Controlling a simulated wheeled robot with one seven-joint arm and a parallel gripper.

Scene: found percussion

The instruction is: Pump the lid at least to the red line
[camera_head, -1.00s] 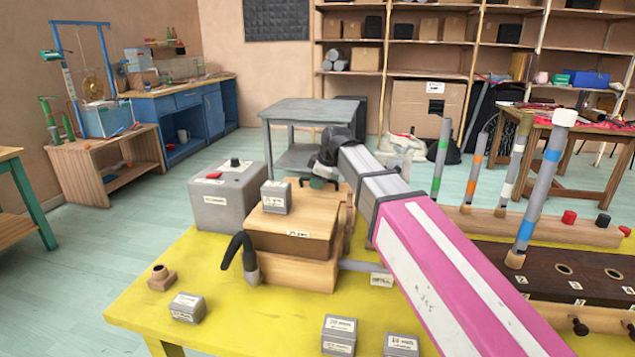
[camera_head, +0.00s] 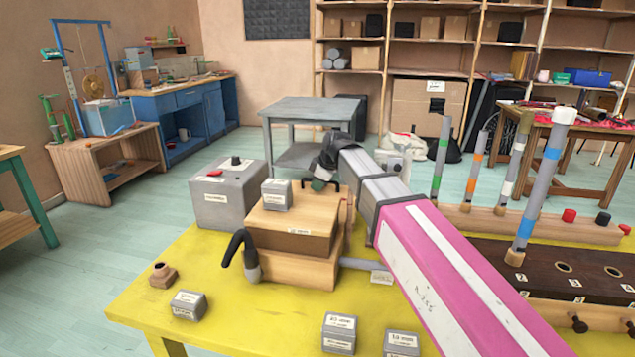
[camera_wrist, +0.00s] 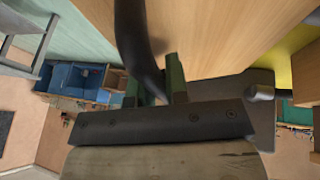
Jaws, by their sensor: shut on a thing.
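The wooden box with its lid (camera_head: 290,226) stands on the yellow table. A small grey labelled block (camera_head: 277,194) rests on the lid. A dark arched handle (camera_head: 307,184) shows at the lid's back right. My gripper (camera_head: 320,184) is at this handle, with green fingertips. In the wrist view, its two green fingers (camera_wrist: 155,88) are shut on the dark curved handle (camera_wrist: 133,40), beside the pale wood of the lid (camera_wrist: 205,30). I cannot make out a red line. The lid's far side is hidden.
A grey box with knobs (camera_head: 229,195) stands left of the wooden box. A dark bent spout (camera_head: 246,250) is at its front. Labelled grey blocks (camera_head: 339,334) lie near the front edge. A pipe rack (camera_head: 555,262) stands right. Yellow table (camera_head: 250,320) shows bare in front.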

